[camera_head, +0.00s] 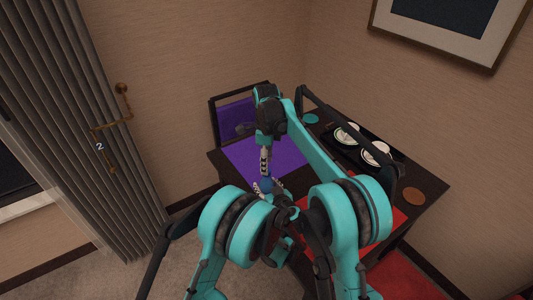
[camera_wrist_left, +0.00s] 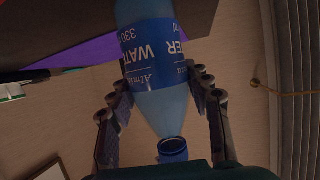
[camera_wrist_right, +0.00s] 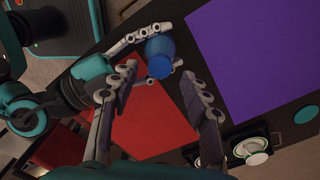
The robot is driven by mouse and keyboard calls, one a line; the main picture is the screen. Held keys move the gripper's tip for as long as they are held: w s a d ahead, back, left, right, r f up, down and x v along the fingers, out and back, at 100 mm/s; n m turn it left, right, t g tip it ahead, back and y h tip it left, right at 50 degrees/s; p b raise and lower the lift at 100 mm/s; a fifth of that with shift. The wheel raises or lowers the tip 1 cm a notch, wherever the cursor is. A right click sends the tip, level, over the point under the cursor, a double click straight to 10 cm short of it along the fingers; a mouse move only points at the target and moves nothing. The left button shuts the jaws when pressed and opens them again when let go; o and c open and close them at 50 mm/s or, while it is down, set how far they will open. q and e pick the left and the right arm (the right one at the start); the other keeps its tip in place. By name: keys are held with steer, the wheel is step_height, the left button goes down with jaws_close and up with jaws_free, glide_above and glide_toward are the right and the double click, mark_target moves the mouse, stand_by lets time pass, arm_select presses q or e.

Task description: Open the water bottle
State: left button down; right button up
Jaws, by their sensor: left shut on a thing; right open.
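The water bottle (camera_wrist_left: 152,50) is translucent blue with a dark blue label. Its neck narrows to a blue cap (camera_wrist_left: 172,148) near the bottom of the left wrist view. My left gripper (camera_wrist_left: 157,82) is shut on the bottle's body, with one finger on each side. In the head view the bottle (camera_head: 266,185) is small and partly hidden.
Below is a dark table (camera_head: 425,203) with a purple mat (camera_head: 246,158) and a red mat (camera_wrist_right: 150,125). A black tray (camera_head: 332,155) with cups stands towards the back right. Round coasters (camera_head: 413,195) lie near it. A chair (camera_head: 214,115) stands beyond the table.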

steer(key=shift+f, duration=1.4)
jaws_close()
